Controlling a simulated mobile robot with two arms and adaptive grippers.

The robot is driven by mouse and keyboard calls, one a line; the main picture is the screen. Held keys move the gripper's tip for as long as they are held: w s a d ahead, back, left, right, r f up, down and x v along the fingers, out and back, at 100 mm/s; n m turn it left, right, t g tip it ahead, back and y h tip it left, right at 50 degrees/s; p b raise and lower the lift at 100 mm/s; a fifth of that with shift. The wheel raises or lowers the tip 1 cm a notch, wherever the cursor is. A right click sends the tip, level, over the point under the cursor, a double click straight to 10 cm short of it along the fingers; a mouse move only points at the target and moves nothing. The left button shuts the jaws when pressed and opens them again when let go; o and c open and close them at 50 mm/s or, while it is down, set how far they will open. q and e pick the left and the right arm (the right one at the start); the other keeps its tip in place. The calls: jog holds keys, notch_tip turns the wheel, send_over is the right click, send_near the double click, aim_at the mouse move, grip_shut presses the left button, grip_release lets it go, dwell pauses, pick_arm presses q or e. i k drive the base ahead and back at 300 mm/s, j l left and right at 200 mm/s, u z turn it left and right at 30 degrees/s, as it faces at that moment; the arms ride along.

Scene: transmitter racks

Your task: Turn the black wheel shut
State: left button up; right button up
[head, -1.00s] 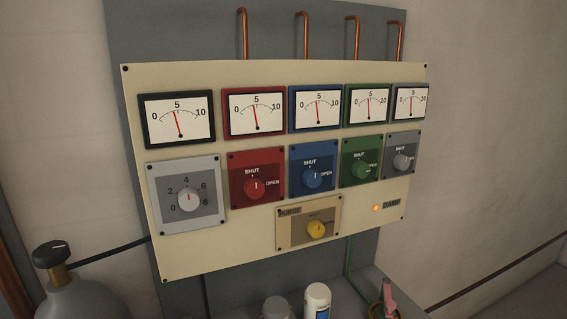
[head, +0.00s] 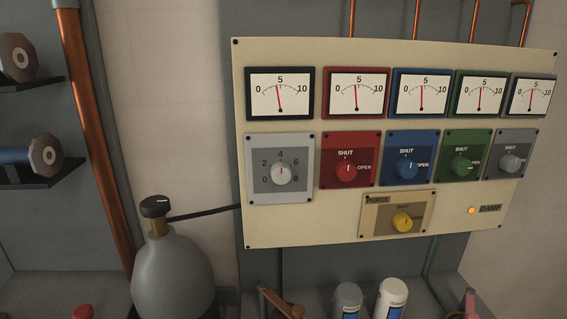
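The black wheel (head: 155,206) sits on a brass stem (head: 160,228) on top of a grey gas cylinder (head: 172,275), left of the cream panel. It has a small white mark on its top. A black hose (head: 205,213) runs from the valve toward the panel. Neither of my grippers shows in the head view, and nothing touches the wheel.
The cream panel (head: 300,225) carries gauges and coloured knobs. Copper pipe (head: 92,140) stands left of the cylinder. A white bottle (head: 392,298) and a grey one (head: 347,300) stand below the panel. Shelves (head: 40,176) hold spools at far left.

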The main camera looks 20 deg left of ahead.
aim_at(155, 207)
jog(key=u, duration=1.3)
